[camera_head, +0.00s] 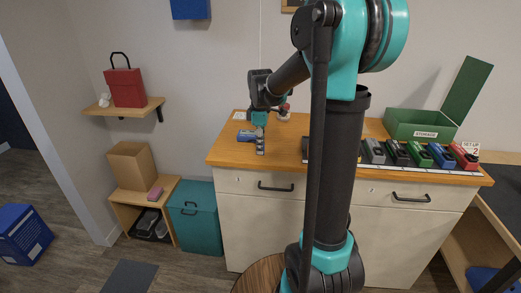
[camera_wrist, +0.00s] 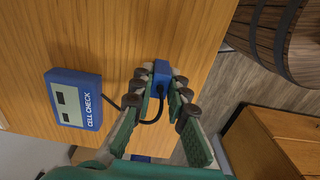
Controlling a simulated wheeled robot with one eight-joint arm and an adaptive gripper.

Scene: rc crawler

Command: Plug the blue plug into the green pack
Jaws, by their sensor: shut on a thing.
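My gripper (camera_wrist: 161,84) is shut on the blue plug (camera_wrist: 161,68), whose top shows between the fingertips in the wrist view. A black cable runs from the plug toward the blue CELL CHECK box (camera_wrist: 75,98), which lies on the wooden top beside my gripper. In the head view my gripper (camera_head: 260,147) points down over the left part of the counter, next to the box (camera_head: 245,135). The green pack (camera_head: 419,155) stands in the row at the right, well away from my gripper. The plug cannot be made out in the head view.
Black, blue (camera_head: 441,156) and red (camera_head: 464,156) packs flank the green one along a white strip. A green STORAGE box (camera_head: 414,130) with its lid up stands behind them. My arm hides the counter's middle. A barrel (camera_wrist: 282,40) shows in the wrist view.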

